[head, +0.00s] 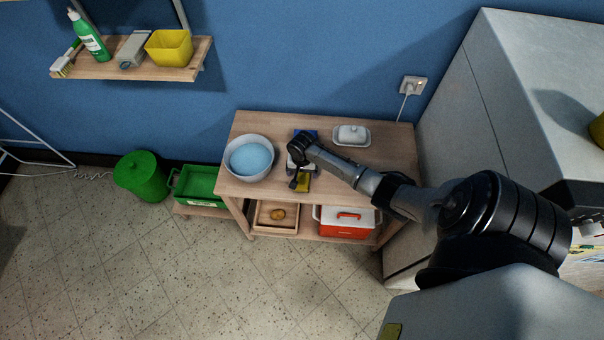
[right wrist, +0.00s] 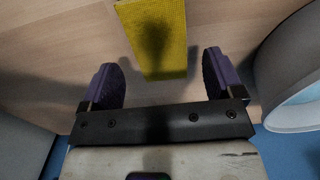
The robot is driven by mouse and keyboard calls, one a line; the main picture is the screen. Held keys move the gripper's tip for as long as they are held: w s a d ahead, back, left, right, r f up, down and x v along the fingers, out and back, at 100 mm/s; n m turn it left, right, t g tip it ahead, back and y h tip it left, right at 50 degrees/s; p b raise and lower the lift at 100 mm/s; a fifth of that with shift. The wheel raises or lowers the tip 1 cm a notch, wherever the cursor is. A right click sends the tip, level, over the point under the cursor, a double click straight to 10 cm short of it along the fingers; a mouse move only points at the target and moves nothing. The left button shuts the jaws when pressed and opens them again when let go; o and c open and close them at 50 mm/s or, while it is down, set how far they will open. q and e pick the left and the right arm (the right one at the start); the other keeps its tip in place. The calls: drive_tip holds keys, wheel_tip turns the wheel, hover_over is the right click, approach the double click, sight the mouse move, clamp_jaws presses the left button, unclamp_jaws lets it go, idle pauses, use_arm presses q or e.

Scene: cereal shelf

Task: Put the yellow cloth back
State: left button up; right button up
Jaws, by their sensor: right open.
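The yellow cloth (head: 303,183) lies on the wooden table near its front edge, partly hidden by my right gripper in the head view. In the right wrist view the cloth (right wrist: 152,40) is a flat yellow strip lying on the wood, in line with the gap between the fingers. My right gripper (right wrist: 163,78) is open and empty, with its two dark purple fingers apart on either side of the cloth's near end. In the head view the right gripper (head: 297,181) hangs over the table at the cloth. A dark shadow falls on the cloth. My left gripper is not in view.
A bowl of blue liquid (head: 249,160) stands left of the cloth; its rim shows close by in the wrist view (right wrist: 300,112). A white butter dish (head: 351,135) is at the back right. A blue-and-white item (head: 294,159) is partly behind my gripper. A wall shelf (head: 130,77) is upper left.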

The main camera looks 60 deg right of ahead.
sight(302, 176)
wheel_tip(302, 176, up, 8)
drive_tip(key=p, duration=0.2)
drive_tip(key=s+a+r+n+t, duration=0.1)
drive_tip(key=s+a+n, duration=0.4)
drive_tip(key=a, duration=0.4)
drive_tip(key=s+a+n, duration=0.5)
drive_tip(key=s+a, duration=0.1)
drive_tip(key=a, duration=0.3)
drive_tip(key=s+a+r+n+t, duration=0.2)
drive_tip(key=s+a+r+n, duration=0.3)
drive_tip(key=s+a+r, duration=0.3)
drive_tip(key=shift+s+r+t, duration=0.2)
drive_tip(key=shift+r+t, duration=0.1)
drive_tip(key=shift+r, duration=0.35)
wheel_tip(302, 176, up, 21)
drive_tip(key=p, duration=2)
